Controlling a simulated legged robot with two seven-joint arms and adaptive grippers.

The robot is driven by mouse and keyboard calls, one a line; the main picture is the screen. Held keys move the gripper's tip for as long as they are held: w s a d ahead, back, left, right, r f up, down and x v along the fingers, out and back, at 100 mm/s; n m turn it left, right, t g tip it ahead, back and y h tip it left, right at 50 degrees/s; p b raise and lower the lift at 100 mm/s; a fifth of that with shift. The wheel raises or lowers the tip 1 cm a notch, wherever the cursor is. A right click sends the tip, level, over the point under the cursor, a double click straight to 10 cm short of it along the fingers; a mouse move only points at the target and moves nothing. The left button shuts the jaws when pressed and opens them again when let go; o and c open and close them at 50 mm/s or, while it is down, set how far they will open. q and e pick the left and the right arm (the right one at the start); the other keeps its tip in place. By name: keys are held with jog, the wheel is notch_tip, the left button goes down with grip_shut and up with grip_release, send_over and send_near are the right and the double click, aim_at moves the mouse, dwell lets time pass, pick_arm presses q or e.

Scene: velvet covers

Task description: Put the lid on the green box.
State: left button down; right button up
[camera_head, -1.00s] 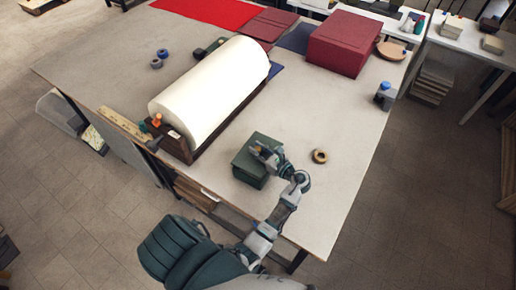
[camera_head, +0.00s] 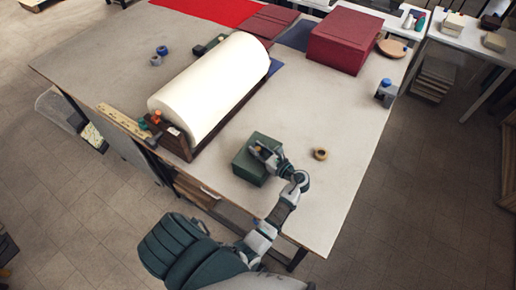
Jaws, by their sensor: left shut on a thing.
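The green box (camera_head: 249,169) stands on the pale table near its front edge. Its top looks covered by a green lid (camera_head: 258,140); whether the lid sits flush all round is too small to tell. My left gripper (camera_head: 262,153) is at the top of the box, on its right side, and is shut on the lid. The fingers and my wrist hide part of the lid and the box's right side. My right gripper is not in view.
A large white roll in a dark wooden holder (camera_head: 181,146) lies left of the box. A tan tape ring (camera_head: 320,154) lies to the right. A dark red box (camera_head: 345,42) and a blue-topped bottle (camera_head: 386,92) stand farther back. The table between them is clear.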

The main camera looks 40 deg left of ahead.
pick_arm(q)
jog(key=shift+f, duration=0.35)
jog(key=c, duration=0.9)
grip_release()
jog(key=s+d, duration=0.1)
jog(key=d, duration=1.1)
jog(key=shift+r, duration=0.4)
jog(key=shift+s, duration=0.1)
